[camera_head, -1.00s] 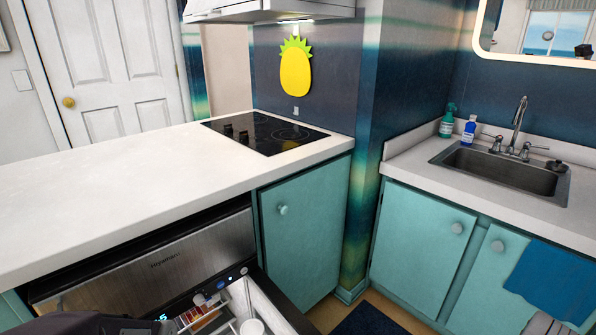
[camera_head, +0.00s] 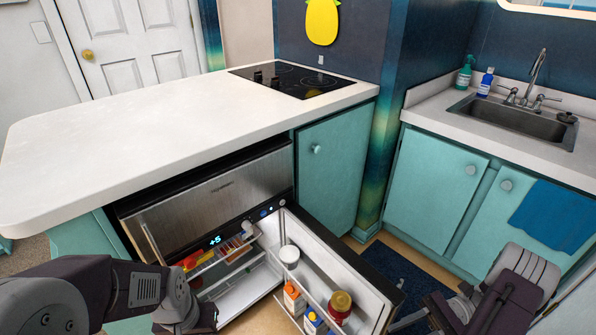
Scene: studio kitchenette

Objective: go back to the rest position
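My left arm (camera_head: 85,290) comes in from the lower left and bends down at the wrist in front of the open mini fridge. Its gripper fingers are not visible; they are cut off or hidden at the bottom edge. My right arm (camera_head: 515,285) shows at the lower right, with the dark parts of its gripper (camera_head: 445,312) partly seen at the bottom, over the floor near the blue mat. I cannot tell whether it is open or shut. No object is visible in either hand.
The white counter (camera_head: 130,130) is bare except for the cooktop (camera_head: 293,80). A blue towel (camera_head: 558,225) hangs at right.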

